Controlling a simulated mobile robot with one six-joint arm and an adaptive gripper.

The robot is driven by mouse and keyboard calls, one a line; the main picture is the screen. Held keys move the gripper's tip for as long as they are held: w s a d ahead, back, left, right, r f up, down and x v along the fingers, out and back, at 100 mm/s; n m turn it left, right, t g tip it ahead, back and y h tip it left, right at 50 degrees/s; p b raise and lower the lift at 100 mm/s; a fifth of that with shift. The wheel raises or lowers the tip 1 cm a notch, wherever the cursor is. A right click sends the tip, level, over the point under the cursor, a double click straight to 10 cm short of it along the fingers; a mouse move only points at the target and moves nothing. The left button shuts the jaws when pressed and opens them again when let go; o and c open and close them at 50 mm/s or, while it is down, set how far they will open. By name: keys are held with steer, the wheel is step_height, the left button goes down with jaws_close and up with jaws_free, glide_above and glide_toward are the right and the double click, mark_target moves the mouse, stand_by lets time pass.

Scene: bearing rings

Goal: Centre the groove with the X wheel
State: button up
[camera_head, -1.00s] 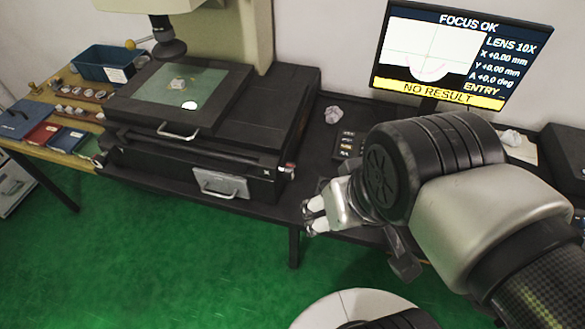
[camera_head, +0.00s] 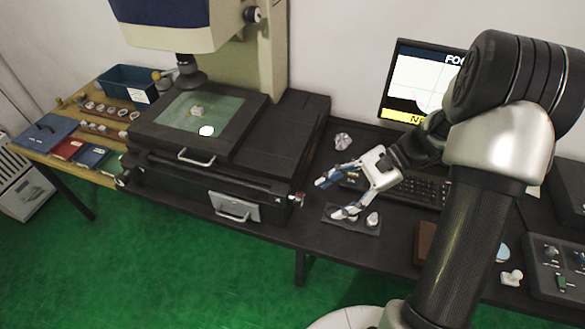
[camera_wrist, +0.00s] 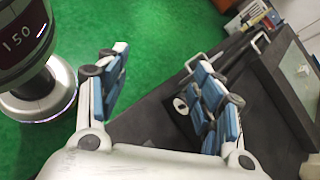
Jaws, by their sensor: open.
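The measuring machine's stage (camera_head: 240,125) carries a glass plate (camera_head: 172,110) with a small pale ring piece (camera_head: 197,111) and a bright light spot. A small knob (camera_head: 299,199) sits at the stage's front right corner, apparently the X wheel; its marking is too small to read. My gripper (camera_head: 330,199) is open and empty, right of that knob and over the dark bench. Both fingers show in the wrist view (camera_wrist: 158,57), with nothing between them.
A blue bin (camera_head: 128,84) and coloured trays stand left.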

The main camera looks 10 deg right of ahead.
steer(key=w+d+f+m+t+y+p, duration=0.25)
steer(key=d+f+m+y, duration=0.2)
steer(key=f, duration=0.25)
steer(key=m+t+p, duration=0.1)
steer(key=m+t, duration=0.6)
glide_toward(299, 200)
steer(key=x, duration=0.3)
steer(key=f+x, duration=0.1)
steer(key=x, duration=0.3)
steer(key=w+f+x, duration=0.1)
steer(key=x, duration=0.2)
steer(key=shift+w+d+b, duration=0.2)
steer(key=shift+b, duration=0.1)
steer(key=shift+c, duration=0.5)
steer(key=c, duration=1)
